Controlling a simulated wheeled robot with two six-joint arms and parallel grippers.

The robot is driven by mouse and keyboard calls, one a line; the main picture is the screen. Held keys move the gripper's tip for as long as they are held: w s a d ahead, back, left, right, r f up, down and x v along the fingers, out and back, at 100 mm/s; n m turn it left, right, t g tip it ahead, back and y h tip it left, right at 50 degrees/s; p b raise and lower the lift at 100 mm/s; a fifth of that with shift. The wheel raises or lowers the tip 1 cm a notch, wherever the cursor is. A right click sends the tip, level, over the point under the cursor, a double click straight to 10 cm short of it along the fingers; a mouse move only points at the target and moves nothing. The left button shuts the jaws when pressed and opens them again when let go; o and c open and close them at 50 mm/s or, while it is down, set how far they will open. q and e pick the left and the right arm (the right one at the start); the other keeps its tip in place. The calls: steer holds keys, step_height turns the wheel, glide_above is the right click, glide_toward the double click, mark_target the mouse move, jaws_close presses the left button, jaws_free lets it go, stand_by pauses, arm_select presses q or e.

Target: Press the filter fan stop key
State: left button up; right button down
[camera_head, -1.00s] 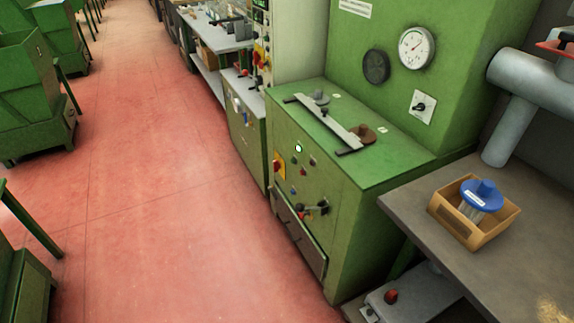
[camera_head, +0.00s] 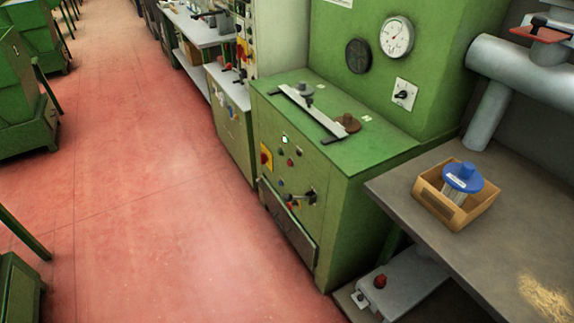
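Neither of my grippers is in view. No key carries a label I can read as the filter fan stop, so I cannot tell which one it is. A green machine cabinet (camera_head: 335,225) has several small buttons and a lit round lamp (camera_head: 285,140) on its front. A red knob on a yellow plate (camera_head: 266,157) sits at the front's left. A dark lever with a red part (camera_head: 300,198) is lower down. A red button (camera_head: 380,281) stands on a grey box (camera_head: 405,283) low beneath the workbench.
A grey workbench (camera_head: 500,235) at right carries a cardboard box (camera_head: 430,195) with a blue-topped object (camera_head: 462,178). A grey pipe (camera_head: 490,115) rises behind it. Green bins (camera_head: 25,130) stand at left. The red floor (camera_head: 150,220) between is clear.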

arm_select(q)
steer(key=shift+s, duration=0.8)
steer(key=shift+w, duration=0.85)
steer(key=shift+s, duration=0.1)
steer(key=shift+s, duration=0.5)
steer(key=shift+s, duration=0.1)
